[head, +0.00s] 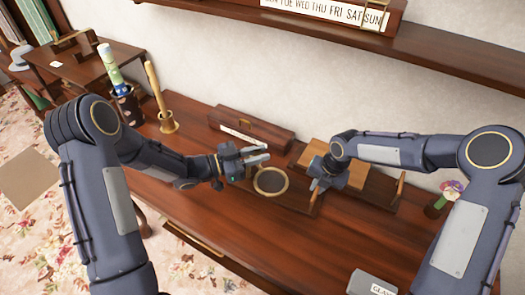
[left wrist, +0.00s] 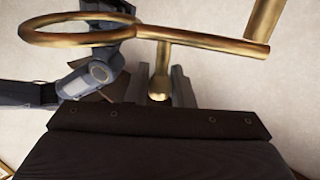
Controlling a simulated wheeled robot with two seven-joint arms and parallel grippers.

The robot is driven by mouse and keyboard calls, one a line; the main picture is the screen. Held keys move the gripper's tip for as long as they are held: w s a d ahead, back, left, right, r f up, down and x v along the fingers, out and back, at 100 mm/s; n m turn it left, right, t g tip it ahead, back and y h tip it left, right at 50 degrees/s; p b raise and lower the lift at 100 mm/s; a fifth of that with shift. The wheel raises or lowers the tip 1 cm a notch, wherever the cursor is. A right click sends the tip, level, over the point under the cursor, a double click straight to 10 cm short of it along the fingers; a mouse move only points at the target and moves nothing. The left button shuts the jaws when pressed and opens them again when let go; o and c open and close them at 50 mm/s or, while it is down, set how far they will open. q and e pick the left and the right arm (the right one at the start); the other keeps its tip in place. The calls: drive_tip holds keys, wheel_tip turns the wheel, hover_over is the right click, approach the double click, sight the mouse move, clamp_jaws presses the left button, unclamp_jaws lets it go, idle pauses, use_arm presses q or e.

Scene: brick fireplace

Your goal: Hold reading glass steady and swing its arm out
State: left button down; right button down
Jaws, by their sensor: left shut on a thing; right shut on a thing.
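The reading glass (head: 271,181) shows as a round lens in a brass rim above the desk, between my two grippers. In the left wrist view its brass ring (left wrist: 35,34) joins a straight brass arm (left wrist: 215,40), with a brass post at the upper right. My left gripper (head: 265,157) is just behind and above the ring, shut on the glass's short stem with a round knob (left wrist: 159,88). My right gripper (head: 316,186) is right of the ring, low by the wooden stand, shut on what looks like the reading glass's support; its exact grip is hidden.
A tan board (head: 345,178) on a dark wooden stand is behind my right gripper. A long dark box (head: 255,132) lies behind the lens. A grey labelled case (head: 372,284) sits at the front edge. A flower vase (head: 437,206) stands right. The desk's front middle is clear.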

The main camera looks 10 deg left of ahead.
drive_tip(key=shift+d, duration=0.1)
use_arm(q)
drive_tip(key=s+a+m+g, duration=0.1)
drive_tip(key=a+m+g, duration=0.5)
drive_tip(key=m+g, duration=0.5)
drive_tip(key=shift+g, duration=2.8)
use_arm(e)
drive_tip(key=shift+d+f, duration=0.1)
use_arm(q)
drive_tip(key=c, duration=1.3)
unclamp_jaws()
drive_tip(key=shift+s, duration=0.1)
drive_tip(key=shift+r, duration=0.1)
use_arm(e)
drive_tip(key=shift+a, duration=0.2)
use_arm(q)
wheel_tip(320, 180, up, 10)
